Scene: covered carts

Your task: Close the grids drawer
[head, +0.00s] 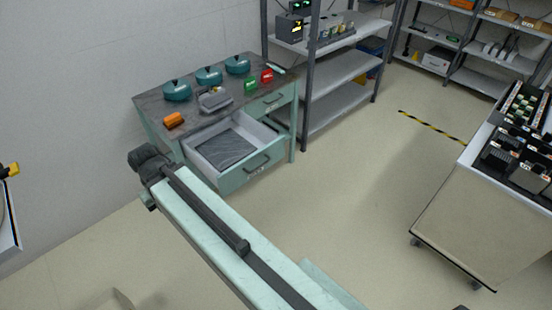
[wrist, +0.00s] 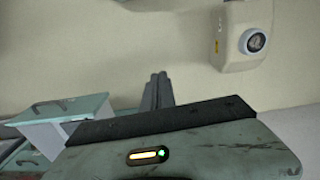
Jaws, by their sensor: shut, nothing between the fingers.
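The open drawer (head: 236,158) juts out from the front of a teal bench with a grey top, at its lower level. It has a teal front with a dark handle, pale walls and a dark grey sheet lying inside. Its label is too small to read. In the wrist view a teal drawer front (wrist: 62,109) with a handle shows at the left, pulled out. My gripper (wrist: 156,90) is shut and empty, to the right of that drawer front and apart from it. In the head view my arm reaches up-left toward the bench, and the fingers cannot be made out.
The bench top (head: 150,103) carries teal lidded pots, an orange block, a grey device and green and red items. An upper drawer (head: 268,103) looks shut. A grey shelf unit (head: 338,72) stands right of the bench. A cart (head: 470,215) stands far right. The floor between is clear.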

